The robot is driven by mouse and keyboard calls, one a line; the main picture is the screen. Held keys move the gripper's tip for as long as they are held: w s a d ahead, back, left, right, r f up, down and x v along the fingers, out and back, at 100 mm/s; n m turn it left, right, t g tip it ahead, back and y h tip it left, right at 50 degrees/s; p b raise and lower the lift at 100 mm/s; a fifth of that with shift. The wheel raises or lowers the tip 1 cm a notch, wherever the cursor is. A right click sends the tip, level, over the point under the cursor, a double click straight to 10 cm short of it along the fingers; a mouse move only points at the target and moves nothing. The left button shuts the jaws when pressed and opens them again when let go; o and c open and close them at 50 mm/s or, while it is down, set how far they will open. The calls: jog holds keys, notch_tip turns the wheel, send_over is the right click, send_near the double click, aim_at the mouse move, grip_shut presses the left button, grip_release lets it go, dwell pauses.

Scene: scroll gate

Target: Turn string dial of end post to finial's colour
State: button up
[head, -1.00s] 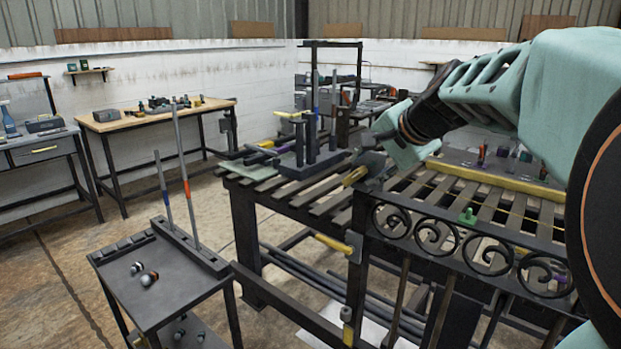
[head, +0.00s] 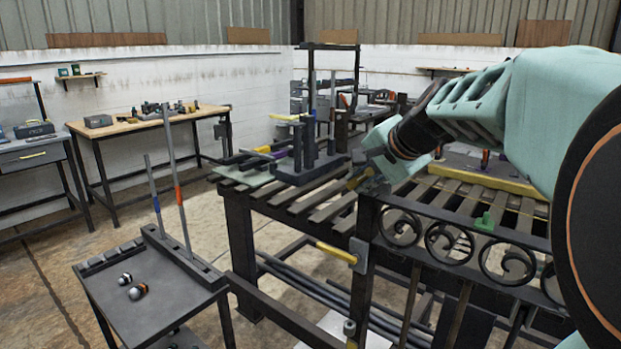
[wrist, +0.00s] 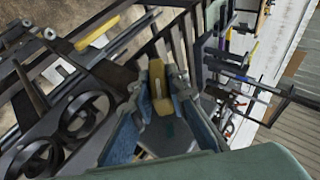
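A dark end post (head: 367,225) stands at the near corner of the slatted bench, at the left end of the scroll gate panel (head: 462,243). My gripper (head: 360,180) is at the post's top and hides most of it. In the wrist view, a yellow piece (wrist: 160,92) lies between my fingers (wrist: 158,85). I cannot tell whether they press on it, or whether it is part of the post. No dial face or finial on this post can be made out.
A yellow-handled latch (head: 338,254) sticks out left of the post; it also shows in the wrist view (wrist: 97,32). A small cart (head: 165,300) at front left bears two banded balls and two upright rods. Floor is clear between cart and back benches.

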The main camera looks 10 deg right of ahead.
grip_shut()
jog(key=shift+r+p, duration=0.2)
jog(key=shift+p, duration=0.75)
jog(key=shift+r+h+p, duration=0.1)
jog(key=shift+h+p, duration=0.2)
jog(key=shift+p, duration=0.25)
jog(key=g+p, duration=0.1)
jog(key=p, duration=0.3)
jog(key=shift+r+n+h+p, duration=0.2)
jog(key=shift+n+h+p, duration=0.1)
jog(key=shift+h, duration=0.1)
jog(key=g+h+p, duration=0.1)
jog(key=p, duration=0.3)
jog(key=g+h+p, duration=0.1)
jog(key=p, duration=0.4)
jog(key=shift+w+a+f+n+g, duration=0.1)
jog(key=shift+a+f+n+g, duration=0.05)
jog(key=shift+n+g, duration=0.25)
jog(key=g+h+p, duration=0.1)
jog(key=p, duration=0.2)
jog(key=shift+f, duration=0.15)
jog(key=shift+f+n+g+h+p, duration=0.1)
jog(key=shift+n+g+h+p, duration=0.2)
jog(key=shift+g+h+p, duration=0.35)
